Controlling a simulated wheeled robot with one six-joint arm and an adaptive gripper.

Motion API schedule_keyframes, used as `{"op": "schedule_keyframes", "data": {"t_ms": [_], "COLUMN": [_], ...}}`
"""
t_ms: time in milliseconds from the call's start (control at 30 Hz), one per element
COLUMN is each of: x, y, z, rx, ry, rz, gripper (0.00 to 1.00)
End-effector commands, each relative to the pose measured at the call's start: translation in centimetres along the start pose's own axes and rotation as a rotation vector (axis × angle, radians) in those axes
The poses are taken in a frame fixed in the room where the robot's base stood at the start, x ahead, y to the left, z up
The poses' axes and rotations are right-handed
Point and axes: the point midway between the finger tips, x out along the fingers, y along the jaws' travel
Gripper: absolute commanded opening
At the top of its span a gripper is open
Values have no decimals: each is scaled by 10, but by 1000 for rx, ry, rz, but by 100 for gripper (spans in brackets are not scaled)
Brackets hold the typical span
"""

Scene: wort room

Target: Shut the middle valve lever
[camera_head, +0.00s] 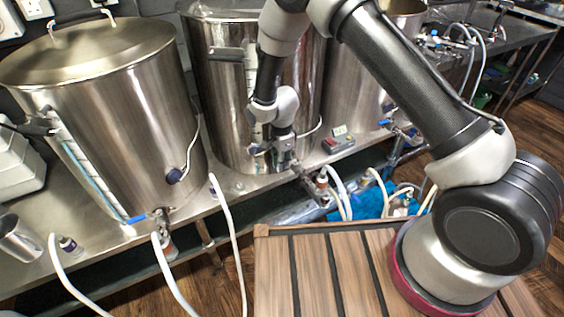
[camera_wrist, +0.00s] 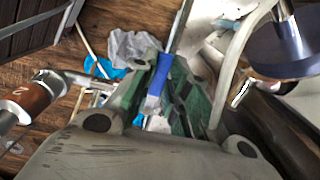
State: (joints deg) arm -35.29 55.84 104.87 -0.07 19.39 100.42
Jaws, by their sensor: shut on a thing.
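The middle steel kettle (camera_head: 225,100) stands behind my gripper (camera_head: 286,160), which is low at its front where its valve is. In the wrist view, the blue valve lever (camera_wrist: 164,68) runs between the green-grey fingers of my gripper (camera_wrist: 160,92), which are shut on it. In the head view my gripper hides this lever and most of the valve, so its angle to the pipe cannot be told there.
The left kettle (camera_head: 120,120) has its own blue lever (camera_head: 137,218); the right kettle (camera_head: 350,90) has one too (camera_head: 386,123). A small red-and-grey device (camera_head: 338,144) sits right of my gripper. White hoses (camera_head: 228,230) hang in front. A slatted wooden top (camera_head: 325,270) is nearest.

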Motion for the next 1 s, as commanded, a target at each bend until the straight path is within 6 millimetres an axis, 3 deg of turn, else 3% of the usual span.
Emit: {"op": "schedule_keyframes", "data": {"t_ms": [267, 300, 400, 433, 767, 1000], "x": [0, 0, 0, 0, -3, -43], "y": [-2, -2, -2, -2, -1, -2], "z": [0, 0, 0, 0, 0, 0], "rx": [9, 9, 8, 8, 5, 5], "ry": [-2, -2, -2, -2, -1, -2], "rz": [-5, -5, -5, -4, -3, -7], "gripper": [0, 18, 36, 38, 38, 38]}}
